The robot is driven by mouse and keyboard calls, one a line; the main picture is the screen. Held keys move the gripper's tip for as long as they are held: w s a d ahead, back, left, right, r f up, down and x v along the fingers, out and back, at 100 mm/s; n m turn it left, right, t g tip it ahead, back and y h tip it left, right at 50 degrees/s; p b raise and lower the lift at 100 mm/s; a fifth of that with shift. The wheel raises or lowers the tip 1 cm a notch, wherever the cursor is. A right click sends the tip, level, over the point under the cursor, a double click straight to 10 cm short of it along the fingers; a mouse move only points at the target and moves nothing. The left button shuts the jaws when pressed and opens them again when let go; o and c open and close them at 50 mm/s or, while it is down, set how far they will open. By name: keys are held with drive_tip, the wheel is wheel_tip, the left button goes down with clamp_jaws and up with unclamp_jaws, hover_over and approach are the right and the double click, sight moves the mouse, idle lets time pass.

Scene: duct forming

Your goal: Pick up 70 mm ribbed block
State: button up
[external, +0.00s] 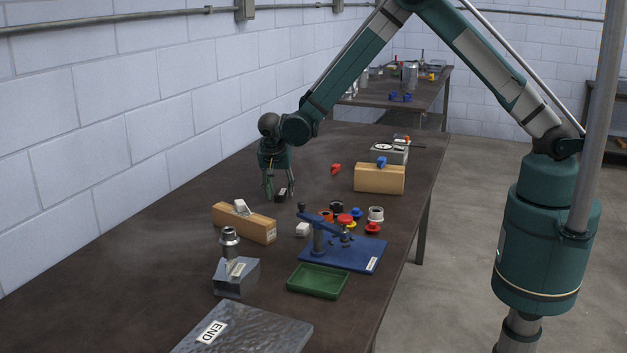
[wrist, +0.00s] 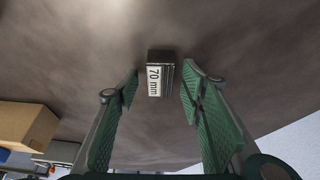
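The 70 mm ribbed block (external: 281,196) is a small dark block on the brown table, below my gripper in the external view. In the wrist view the block (wrist: 160,76) shows a white "70 mm" label and dark ribs along one side. My gripper (external: 279,192) points down and is open. In the wrist view its green ribbed fingers (wrist: 161,84) stand left and right of the block, with visible gaps on both sides. I cannot tell how far the fingertips are above the table.
A wooden block (external: 245,227) lies in front of my gripper, and another wooden block (external: 379,180) stands to the right. A blue fixture (external: 345,258), coloured caps (external: 345,219) and a green tray (external: 317,289) are nearer the camera. The white wall (external: 90,130) borders the table's left side.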

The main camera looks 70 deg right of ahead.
sight(280, 192)
drive_tip(key=shift+c, duration=0.7)
drive_tip(key=c, duration=1)
drive_tip(key=shift+c, duration=0.2)
drive_tip(key=shift+r, duration=0.1)
wheel_tip(280, 192, up, 10)
